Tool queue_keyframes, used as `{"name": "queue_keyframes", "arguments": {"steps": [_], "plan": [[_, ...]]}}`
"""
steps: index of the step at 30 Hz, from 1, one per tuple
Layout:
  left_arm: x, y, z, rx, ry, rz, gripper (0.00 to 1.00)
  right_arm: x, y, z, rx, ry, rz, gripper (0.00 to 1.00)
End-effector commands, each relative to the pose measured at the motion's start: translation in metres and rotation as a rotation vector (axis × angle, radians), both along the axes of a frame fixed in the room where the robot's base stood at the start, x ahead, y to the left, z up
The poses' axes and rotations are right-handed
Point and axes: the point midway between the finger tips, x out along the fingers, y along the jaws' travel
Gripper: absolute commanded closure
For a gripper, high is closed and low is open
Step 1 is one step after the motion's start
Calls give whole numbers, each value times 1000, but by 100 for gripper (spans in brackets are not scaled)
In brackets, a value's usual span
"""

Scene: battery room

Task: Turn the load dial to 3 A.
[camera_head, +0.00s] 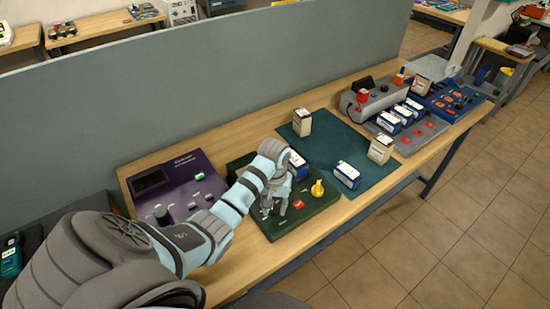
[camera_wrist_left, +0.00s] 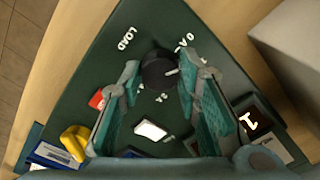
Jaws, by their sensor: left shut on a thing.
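The load dial (camera_wrist_left: 157,70) is a round black knob with a white pointer mark, beside the printed word LOAD in the left wrist view. It sits on the dark green tester panel (camera_wrist_left: 85,62), also seen in the head view (camera_head: 278,229). My left gripper (camera_wrist_left: 158,78) is shut on the dial, one finger on each side. The white mark points to the right in the wrist view. Scale labels stand around the knob; a finger partly covers them and I cannot read them all. In the head view my left gripper (camera_head: 273,203) hides the dial. My right gripper is out of view.
The panel also carries a yellow knob (camera_head: 317,188) and a red button (camera_head: 298,204). A purple instrument (camera_head: 172,185) stands to the left. A teal mat (camera_head: 335,143) with boxed batteries lies to the right. A grey partition (camera_head: 200,90) runs behind.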

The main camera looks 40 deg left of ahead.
Motion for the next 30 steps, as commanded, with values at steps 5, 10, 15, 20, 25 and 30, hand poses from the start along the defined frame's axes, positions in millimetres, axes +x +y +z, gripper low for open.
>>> {"name": "queue_keyframes", "arguments": {"steps": [5,10,15,20,25,30], "plan": [[0,0,0,1,0,-162,98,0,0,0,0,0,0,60],[0,0,0,1,-1,-324,98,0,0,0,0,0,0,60],[0,1,1,1,-1,-486,98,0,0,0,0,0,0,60],[1,1,1,1,-1,-637,98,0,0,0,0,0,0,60],[1,1,1,2,-1,-799,98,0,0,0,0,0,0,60],[1,1,1,2,-1,-961,98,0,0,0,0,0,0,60]]}}
